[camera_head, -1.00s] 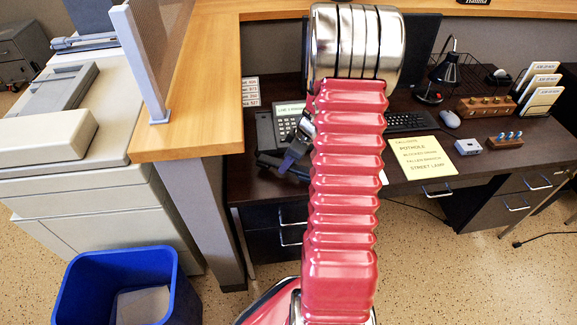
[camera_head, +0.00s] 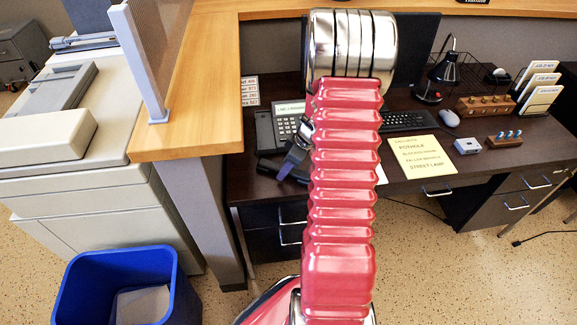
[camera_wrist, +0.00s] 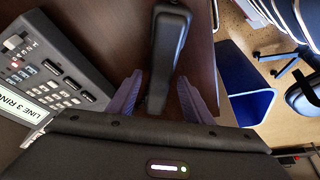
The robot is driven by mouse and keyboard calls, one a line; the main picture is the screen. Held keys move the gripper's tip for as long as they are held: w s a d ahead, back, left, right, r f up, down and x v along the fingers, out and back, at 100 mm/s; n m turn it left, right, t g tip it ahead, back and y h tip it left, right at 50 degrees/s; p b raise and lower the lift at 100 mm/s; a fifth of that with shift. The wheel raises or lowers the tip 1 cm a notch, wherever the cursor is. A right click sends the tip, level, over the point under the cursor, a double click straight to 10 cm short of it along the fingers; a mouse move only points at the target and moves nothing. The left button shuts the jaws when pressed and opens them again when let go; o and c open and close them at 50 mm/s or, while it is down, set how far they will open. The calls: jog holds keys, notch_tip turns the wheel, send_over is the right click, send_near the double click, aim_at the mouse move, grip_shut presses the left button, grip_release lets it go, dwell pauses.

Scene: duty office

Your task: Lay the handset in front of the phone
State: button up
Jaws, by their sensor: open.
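The dark phone (camera_head: 265,132) with its keypad and lit display stands on the desk, partly hidden behind my arm. In the wrist view the phone (camera_wrist: 50,85) is at the left. The black handset (camera_wrist: 168,45) lies off the phone, along its front side, with one end running between my fingers. In the head view the handset (camera_head: 268,168) shows as a dark shape near the desk's front edge. My gripper (camera_wrist: 160,78) is open, with one finger on each side of the handset and a small gap visible at the right finger. In the head view my gripper (camera_head: 294,160) is partly covered by my arm.
A yellow note sheet (camera_head: 421,156), a keyboard (camera_head: 407,121) and a black lamp (camera_head: 443,72) are to the right on the desk. A wooden counter (camera_head: 190,140) rises at the left. A blue bin (camera_head: 120,290) stands on the floor.

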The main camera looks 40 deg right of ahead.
jog(key=shift+r, duration=0.1)
jog(key=v, duration=1.2)
dwell(0.9)
jog(key=s+a+r+m, duration=0.1)
jog(key=s+a+r, duration=0.3)
jog(key=a, duration=0.7)
jog(key=s+a+r+m+t+h, duration=0.1)
jog(key=s+a+r, duration=0.3)
jog(key=a+r, duration=0.4)
jog(key=s+a+r+m+h, duration=0.1)
jog(key=s+a+r+m, duration=0.2)
jog(key=a, duration=1.1)
notch_tip(320, 180, up, 4)
jog(key=shift+s+f+t, duration=0.25)
jog(key=shift+s+t, duration=0.05)
jog(key=shift+s, duration=0.3)
